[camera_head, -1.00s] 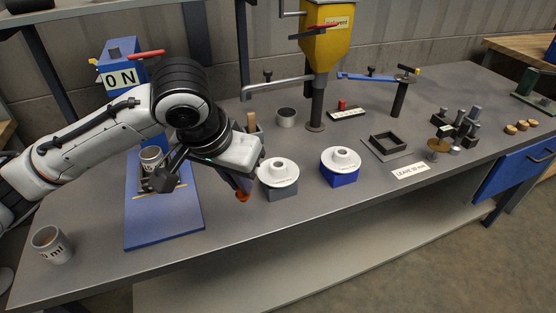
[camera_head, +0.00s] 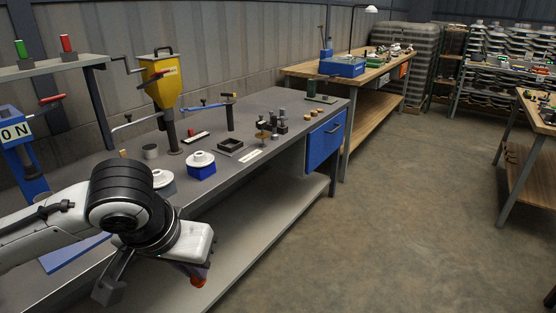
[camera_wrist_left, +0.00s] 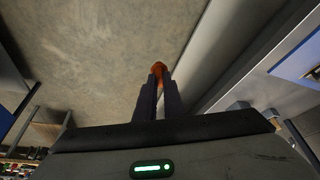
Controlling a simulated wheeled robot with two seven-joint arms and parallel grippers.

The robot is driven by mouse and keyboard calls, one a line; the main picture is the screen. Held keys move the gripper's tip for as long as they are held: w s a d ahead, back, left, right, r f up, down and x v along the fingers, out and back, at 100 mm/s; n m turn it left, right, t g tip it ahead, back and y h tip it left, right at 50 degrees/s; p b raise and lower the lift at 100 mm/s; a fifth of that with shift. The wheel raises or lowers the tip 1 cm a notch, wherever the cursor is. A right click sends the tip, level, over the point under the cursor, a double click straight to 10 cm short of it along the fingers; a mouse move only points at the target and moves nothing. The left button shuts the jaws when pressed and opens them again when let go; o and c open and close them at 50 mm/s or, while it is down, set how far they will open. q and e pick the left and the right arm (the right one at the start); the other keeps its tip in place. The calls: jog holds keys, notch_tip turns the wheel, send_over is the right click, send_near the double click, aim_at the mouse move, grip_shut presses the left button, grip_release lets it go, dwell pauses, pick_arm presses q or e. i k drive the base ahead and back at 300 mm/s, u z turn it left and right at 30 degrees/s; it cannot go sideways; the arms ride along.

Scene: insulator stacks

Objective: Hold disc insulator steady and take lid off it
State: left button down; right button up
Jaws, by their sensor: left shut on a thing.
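A white disc insulator (camera_head: 201,158) sits upright on a blue block (camera_head: 202,172) on the grey bench. A second white disc insulator (camera_head: 162,178) sits on a grey block left of it, partly hidden by my left arm. I cannot make out a separate lid on either. My left gripper (camera_wrist_left: 158,82) is shut on a small orange piece (camera_wrist_left: 158,68), which also shows in the head view (camera_head: 198,282). This gripper points down beyond the bench's front edge, apart from both discs. My right gripper is not in view.
The grey bench (camera_head: 275,97) also carries a yellow hopper (camera_head: 162,80), a square dark frame (camera_head: 230,147) and dark posts. A blue drawer (camera_head: 326,142) hangs at its right end. A wooden bench (camera_head: 310,68) stands behind.

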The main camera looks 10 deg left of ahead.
aim_at(200, 159)
jog(key=z, duration=0.5)
jog(key=i, duration=1.95)
jog(key=u, duration=1.8)
jog(key=i, duration=0.95)
jog(key=u, duration=0.25)
